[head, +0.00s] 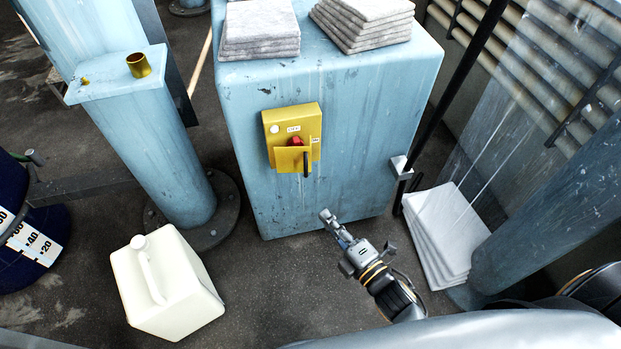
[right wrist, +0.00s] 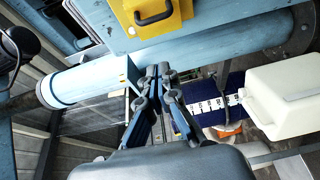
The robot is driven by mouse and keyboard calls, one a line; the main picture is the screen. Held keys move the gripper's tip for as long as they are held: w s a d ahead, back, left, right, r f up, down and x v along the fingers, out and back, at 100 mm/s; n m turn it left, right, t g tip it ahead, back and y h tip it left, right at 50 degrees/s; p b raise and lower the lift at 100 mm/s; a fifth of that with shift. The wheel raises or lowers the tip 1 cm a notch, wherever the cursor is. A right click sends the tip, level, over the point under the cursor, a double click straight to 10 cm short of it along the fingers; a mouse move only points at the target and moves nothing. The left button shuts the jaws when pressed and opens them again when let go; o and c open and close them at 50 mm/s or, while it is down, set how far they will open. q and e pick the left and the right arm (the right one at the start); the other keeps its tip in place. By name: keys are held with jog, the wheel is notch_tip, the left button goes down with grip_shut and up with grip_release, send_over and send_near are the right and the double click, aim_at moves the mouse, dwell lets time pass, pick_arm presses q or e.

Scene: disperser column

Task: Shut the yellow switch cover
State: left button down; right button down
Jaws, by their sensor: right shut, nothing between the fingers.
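The yellow switch box (head: 277,122) is on the front face of the pale blue cabinet (head: 345,120). Its yellow cover (head: 288,160) stands out from the box, and a red switch part (head: 296,141) shows behind its top edge. A black handle (head: 306,164) is on the cover. In the right wrist view, the yellow cover (right wrist: 180,12) and black handle (right wrist: 154,20) are at the top. My right gripper (head: 325,214) is shut and empty, below and right of the switch box, apart from it. Its closed fingers (right wrist: 158,70) point toward the cabinet. My left gripper is not in view.
A cream jerrycan (head: 180,300) stands on the floor at lower left. A blue post (head: 150,140) rises left of the cabinet. White sheets (head: 440,235) lean at right by a blue pipe (head: 550,215). Grey stacks (head: 260,28) lie on the cabinet top.

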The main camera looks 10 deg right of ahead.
send_near(306, 172)
jog(key=w+a, duration=0.3)
jog(key=a, duration=0.2)
jog(key=w+d, duration=0.1)
jog(key=w, duration=0.2)
jog(key=shift+d+p, duration=0.35)
jog(key=shift+p, duration=0.05)
jog(key=shift+w+d+n+g+y, duration=0.4)
jog(key=shift+w+d+n+y, duration=0.15)
jog(key=shift+y, duration=0.25)
jog(key=shift+w+d+f+b, duration=0.1)
jog(key=shift+w+d+b, duration=0.25)
jog(key=shift+w+d, duration=0.15)
jog(key=shift+s, duration=0.15)
